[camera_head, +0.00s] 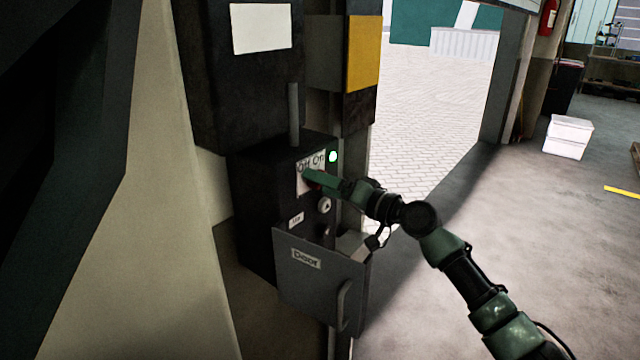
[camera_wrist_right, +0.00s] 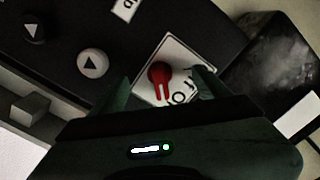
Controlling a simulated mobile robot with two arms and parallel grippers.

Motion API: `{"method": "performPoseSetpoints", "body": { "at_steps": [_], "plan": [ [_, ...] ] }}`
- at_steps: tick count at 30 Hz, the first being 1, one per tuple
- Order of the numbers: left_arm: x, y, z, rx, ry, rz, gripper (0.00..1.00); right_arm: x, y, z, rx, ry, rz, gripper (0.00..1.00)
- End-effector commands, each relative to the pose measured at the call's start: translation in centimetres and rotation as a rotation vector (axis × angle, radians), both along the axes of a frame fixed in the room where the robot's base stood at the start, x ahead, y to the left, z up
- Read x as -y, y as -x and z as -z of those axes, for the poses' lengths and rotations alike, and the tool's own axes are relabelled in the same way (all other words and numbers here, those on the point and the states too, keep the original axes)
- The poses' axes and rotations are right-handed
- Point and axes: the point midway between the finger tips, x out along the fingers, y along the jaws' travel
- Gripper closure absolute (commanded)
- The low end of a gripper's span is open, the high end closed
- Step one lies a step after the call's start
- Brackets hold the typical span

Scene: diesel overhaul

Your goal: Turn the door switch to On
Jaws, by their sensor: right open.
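The door switch is a red knob (camera_wrist_right: 160,76) on a white plate (camera_wrist_right: 180,50) in the right wrist view. Its narrow forked end points to the bottom of that view, beside partly hidden black lettering. In the head view the plate (camera_head: 301,183) reads Off on the left and On on the right; my gripper hides the knob there. My right gripper (camera_head: 312,178) is at the plate. The wrist view shows its fingers (camera_wrist_right: 162,88) open, one on each side of the knob. I cannot tell whether they touch it. My left gripper is out of view.
The black control box (camera_head: 262,195) has a lit green lamp (camera_head: 333,156) and round arrow buttons (camera_head: 325,205) near the switch. Its grey cover marked Door (camera_head: 320,275) hangs open below. White boxes (camera_head: 568,136) stand far right; the floor between is clear.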

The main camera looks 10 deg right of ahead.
Motion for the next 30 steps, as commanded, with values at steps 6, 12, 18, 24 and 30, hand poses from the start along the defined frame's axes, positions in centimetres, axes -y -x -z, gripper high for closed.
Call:
{"method": "performPoseSetpoints", "body": {
  "at_steps": [6,12,18,24,30],
  "plan": [
    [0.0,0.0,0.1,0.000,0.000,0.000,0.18,0.3,0.3,0.0,0.001,0.000,0.001,0.24],
    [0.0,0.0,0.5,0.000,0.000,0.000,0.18,2.0,2.5,0.3,0.000,0.002,0.001,0.24],
    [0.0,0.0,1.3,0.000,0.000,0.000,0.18,3.8,4.7,0.2,0.001,0.001,0.001,0.24],
    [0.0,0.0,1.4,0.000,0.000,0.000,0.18,4.3,5.6,0.0,0.001,0.000,-0.001,0.24],
    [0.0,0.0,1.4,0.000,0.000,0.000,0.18,4.3,5.5,0.0,0.001,0.000,-0.001,0.24]
  ]
}}
